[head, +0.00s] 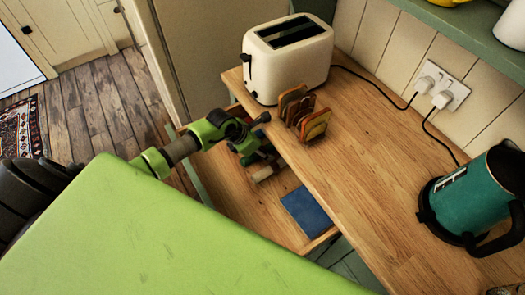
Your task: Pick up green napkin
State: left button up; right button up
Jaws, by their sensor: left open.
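My left arm comes in from the left over an open wooden drawer under the counter. My left gripper (267,171) is open and points down into the drawer, low over its floor. A blue folded cloth (306,212) lies flat in the drawer, to the right of and nearer than the gripper, apart from it. I cannot make out a green napkin clearly; a small dark green patch shows at the gripper, partly hidden by it and my wrist. My right gripper is not in view.
The wooden counter (365,165) overhangs the drawer's far side. On it stand a cream toaster (290,62), a rack with toast slices (303,113) and a teal kettle (468,200). Two white plugs with black cords sit in the wall socket (441,86).

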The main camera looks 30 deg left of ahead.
pick_arm(q)
jog(key=c, duration=1.2)
jog(key=shift+r, duration=0.2)
